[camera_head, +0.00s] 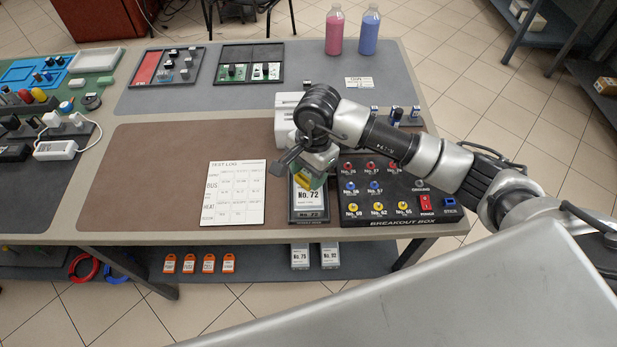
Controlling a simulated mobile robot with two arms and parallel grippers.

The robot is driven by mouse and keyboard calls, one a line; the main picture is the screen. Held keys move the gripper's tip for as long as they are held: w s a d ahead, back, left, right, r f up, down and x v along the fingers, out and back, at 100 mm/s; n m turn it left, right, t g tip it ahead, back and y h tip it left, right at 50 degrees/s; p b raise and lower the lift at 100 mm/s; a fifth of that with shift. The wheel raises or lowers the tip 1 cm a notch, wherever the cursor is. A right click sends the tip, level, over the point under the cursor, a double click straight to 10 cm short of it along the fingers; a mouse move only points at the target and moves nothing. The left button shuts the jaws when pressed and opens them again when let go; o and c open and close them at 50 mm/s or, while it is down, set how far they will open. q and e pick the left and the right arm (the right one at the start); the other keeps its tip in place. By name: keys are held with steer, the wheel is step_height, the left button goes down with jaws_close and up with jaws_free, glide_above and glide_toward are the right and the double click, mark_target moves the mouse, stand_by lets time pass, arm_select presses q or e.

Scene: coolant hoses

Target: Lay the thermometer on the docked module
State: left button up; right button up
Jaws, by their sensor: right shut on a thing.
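My right gripper (308,168) reaches in from the right over the table and is shut on a small yellow-green and dark thing (302,181), which looks like the thermometer. The arm and gripper partly cover it. The docked module (310,206), a dark unit with a white label reading No. 72, stands at the left side of the breakout box (400,214). The held thing is over the module's far end; I cannot tell whether they touch. My left gripper is not in view.
A test log sheet (234,193) lies left of the module, with bare brown mat (150,180) beyond it. Pink (334,32) and blue (369,31) bottles stand at the back. Two modules (300,256) and orange tags (199,263) lie on the lower shelf.

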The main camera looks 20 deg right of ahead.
mark_target(309, 174)
step_height(309, 174, down, 3)
steer(key=shift+f+p, duration=0.15)
steer(key=shift+p, duration=0.25)
steer(key=shift+f, duration=0.1)
steer(key=shift+f+b, duration=0.15)
steer(key=shift+b, duration=0.15)
steer(key=o, duration=0.9)
steer(key=shift+o, duration=0.2)
